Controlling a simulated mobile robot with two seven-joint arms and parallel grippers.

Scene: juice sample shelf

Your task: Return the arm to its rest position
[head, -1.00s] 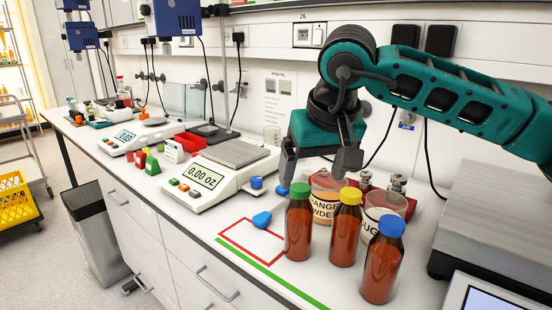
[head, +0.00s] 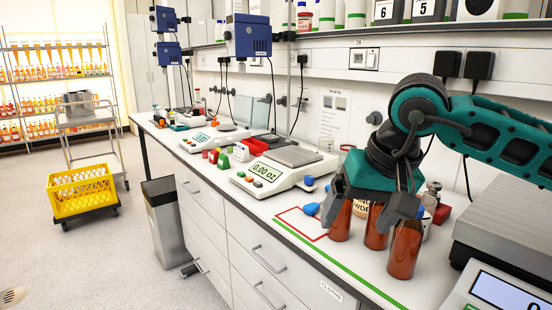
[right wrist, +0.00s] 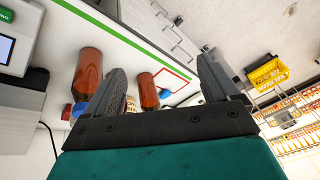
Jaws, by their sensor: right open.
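My right arm (head: 470,132) comes in from the right in the head view, teal and dark grey, bent over the bench. Its gripper (head: 372,208) is open and empty, with two grey fingers pointing down in front of the amber bottles. It hides the bottle caps in the head view. Amber bottles (head: 404,250) stand on the bench close to the gripper; two also show in the right wrist view (right wrist: 147,92). My left gripper is not in view.
A large balance (head: 510,215) fills the right side. A wall shelf (head: 420,32) runs above.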

